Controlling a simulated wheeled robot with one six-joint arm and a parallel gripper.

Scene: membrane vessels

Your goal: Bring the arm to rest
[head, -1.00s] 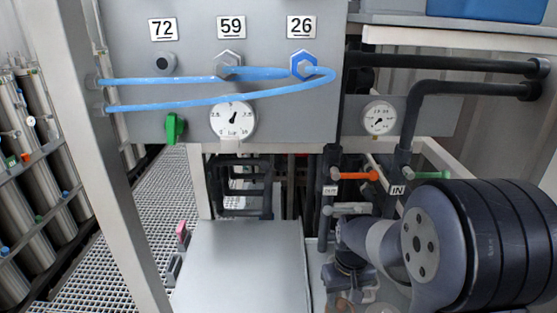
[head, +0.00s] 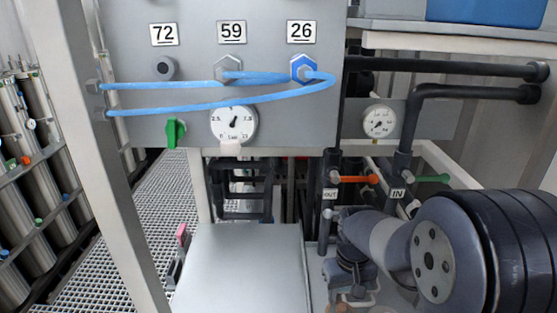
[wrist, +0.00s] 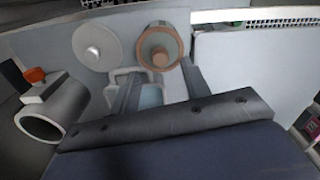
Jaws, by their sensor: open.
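My arm (head: 445,250) reaches in from the lower right of the head view, bent low beside a flat grey surface (head: 243,268). In the head view my gripper's fingers cannot be made out. In the wrist view my gripper (wrist: 160,82) shows as two dark fingers spread apart beyond a dark bar, with nothing held between them. Beyond them are a pale round disc (wrist: 94,48), a copper-coloured round part (wrist: 160,47) and a pale loop-shaped handle.
A grey panel with blue hoses (head: 200,107), a gauge (head: 234,124) and a green handle (head: 175,133) stands ahead. Black pipes (head: 450,67) and an orange lever (head: 358,179) are near my arm. Gas cylinders (head: 25,170) stand left. A grey pipe end (wrist: 45,120) is close in the wrist view.

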